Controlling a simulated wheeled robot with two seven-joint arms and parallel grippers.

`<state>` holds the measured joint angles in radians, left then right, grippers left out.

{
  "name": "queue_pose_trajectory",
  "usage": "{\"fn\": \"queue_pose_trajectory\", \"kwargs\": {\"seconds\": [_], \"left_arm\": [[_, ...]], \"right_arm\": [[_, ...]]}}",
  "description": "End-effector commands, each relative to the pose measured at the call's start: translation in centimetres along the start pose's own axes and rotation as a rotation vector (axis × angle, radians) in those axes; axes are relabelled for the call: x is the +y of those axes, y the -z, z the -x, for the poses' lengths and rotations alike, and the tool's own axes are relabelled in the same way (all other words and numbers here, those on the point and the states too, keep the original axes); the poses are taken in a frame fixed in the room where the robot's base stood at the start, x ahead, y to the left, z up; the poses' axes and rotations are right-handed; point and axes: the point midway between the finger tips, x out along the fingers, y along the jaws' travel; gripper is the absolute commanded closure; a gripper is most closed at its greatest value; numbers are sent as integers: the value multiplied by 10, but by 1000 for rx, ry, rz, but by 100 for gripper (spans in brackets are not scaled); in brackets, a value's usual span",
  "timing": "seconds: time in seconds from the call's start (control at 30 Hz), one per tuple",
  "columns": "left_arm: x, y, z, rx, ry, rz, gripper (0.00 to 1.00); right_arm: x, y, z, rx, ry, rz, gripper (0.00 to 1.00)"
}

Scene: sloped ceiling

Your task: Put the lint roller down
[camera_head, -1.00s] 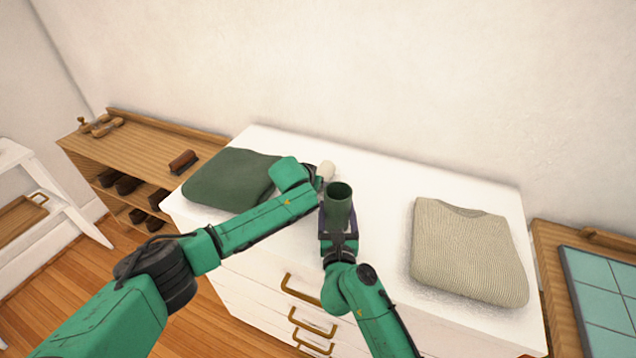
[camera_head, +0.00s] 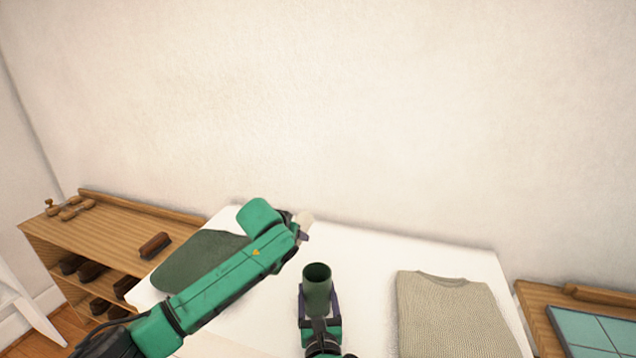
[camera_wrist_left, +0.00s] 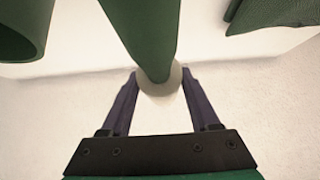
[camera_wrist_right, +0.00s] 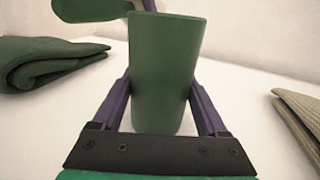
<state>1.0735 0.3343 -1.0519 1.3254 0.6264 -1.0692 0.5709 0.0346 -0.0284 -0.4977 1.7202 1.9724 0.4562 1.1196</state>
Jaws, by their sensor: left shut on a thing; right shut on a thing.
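My left gripper (camera_wrist_left: 162,100) is shut on the lint roller, gripping its pale cream part (camera_wrist_left: 160,82). Its dark green part (camera_wrist_left: 148,28) extends up from there in the left wrist view. In the head view only the cream part (camera_head: 305,217) shows past my left arm, above the white dresser top (camera_head: 370,262). My right gripper (camera_head: 318,308) is shut on an upright, open-topped dark green cylinder (camera_head: 318,292). The same cylinder fills the middle of the right wrist view (camera_wrist_right: 165,75). I cannot tell whether its base touches the dresser.
A folded green garment (camera_head: 190,262) lies on the dresser's left, partly behind my left arm. A folded beige sweater (camera_head: 450,315) lies on the right. A wooden shelf (camera_head: 110,228) with a brush (camera_head: 155,244) stands at the left. Bare dresser top lies between cylinder and sweater.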

Motion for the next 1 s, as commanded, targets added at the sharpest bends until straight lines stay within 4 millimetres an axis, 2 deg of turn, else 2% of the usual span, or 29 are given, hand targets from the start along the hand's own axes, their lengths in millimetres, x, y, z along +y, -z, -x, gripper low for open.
{"fn": "queue_pose_trajectory", "kwargs": {"seconds": [0.17, 0.47, 0.7, 1.0], "left_arm": [[2, 4, -3, -8, -28, -29, 100], [34, 20, -19, -5, -264, -260, 100], [37, -14, -54, -2, -281, -278, 100], [36, -48, -89, -1, -278, -278, 100]], "right_arm": [[0, 0, 0, 1, 0, 0, 82], [0, 1, 0, 1, 0, 0, 82], [0, 0, 0, 1, 0, 0, 82], [0, 0, 0, 1, 0, 0, 82]]}}
